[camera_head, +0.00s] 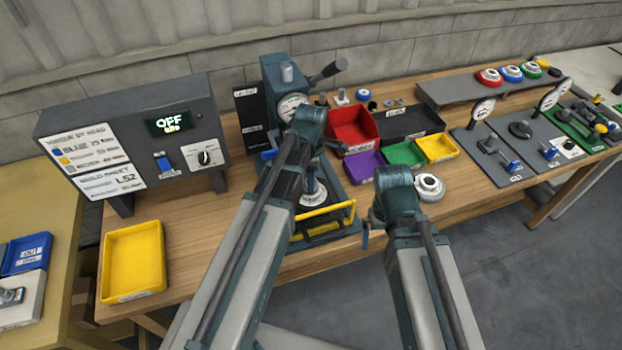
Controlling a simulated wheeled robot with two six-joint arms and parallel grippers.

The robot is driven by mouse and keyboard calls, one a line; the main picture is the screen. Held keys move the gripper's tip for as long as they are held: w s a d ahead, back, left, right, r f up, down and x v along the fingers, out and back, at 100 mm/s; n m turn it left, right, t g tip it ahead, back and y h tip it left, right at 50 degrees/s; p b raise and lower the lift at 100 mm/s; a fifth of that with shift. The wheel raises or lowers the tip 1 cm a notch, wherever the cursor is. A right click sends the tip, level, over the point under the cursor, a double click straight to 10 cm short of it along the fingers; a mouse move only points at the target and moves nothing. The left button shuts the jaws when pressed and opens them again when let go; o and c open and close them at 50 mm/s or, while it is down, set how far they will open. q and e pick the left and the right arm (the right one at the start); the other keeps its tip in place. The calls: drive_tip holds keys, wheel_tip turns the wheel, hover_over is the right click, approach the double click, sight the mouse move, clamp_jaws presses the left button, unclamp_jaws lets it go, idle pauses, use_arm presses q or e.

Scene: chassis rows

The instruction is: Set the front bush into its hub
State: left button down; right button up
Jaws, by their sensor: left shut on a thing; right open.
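An arbor press (285,75) with a side lever and a round dial stands in the middle of the bench. A pale round hub-like part (314,196) sits on its base, behind a yellow-barred guard (325,216). Another pale round part (429,186) lies on the bench beside my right wrist. My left gripper (325,148) is in front of the press, above the base. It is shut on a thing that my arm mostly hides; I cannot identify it. My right gripper (367,236) is open, low over the bench's front edge, and mostly hidden by its wrist. I cannot make out the bush.
A control box (130,135) reading OFF stands at the left, with a yellow tray (133,260) before it. Red (352,128), purple (364,165), green (404,154) and yellow (438,147) bins crowd the press's right. Gauge stands (483,110) and a raised shelf (455,91) are further right.

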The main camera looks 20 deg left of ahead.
use_arm(q)
drive_tip(key=shift+f+b, duration=0.6)
drive_tip(key=shift+f, duration=0.05)
idle(0.4)
drive_tip(key=shift+c, duration=1.4)
unclamp_jaws()
drive_tip(key=shift+r, duration=0.2)
wheel_tip(320, 180, up, 14)
drive_tip(key=p, duration=1.4)
drive_tip(key=shift+f, duration=0.25)
drive_tip(key=shift+f, duration=0.15)
wheel_tip(320, 180, down, 13)
drive_tip(key=b, duration=1.3)
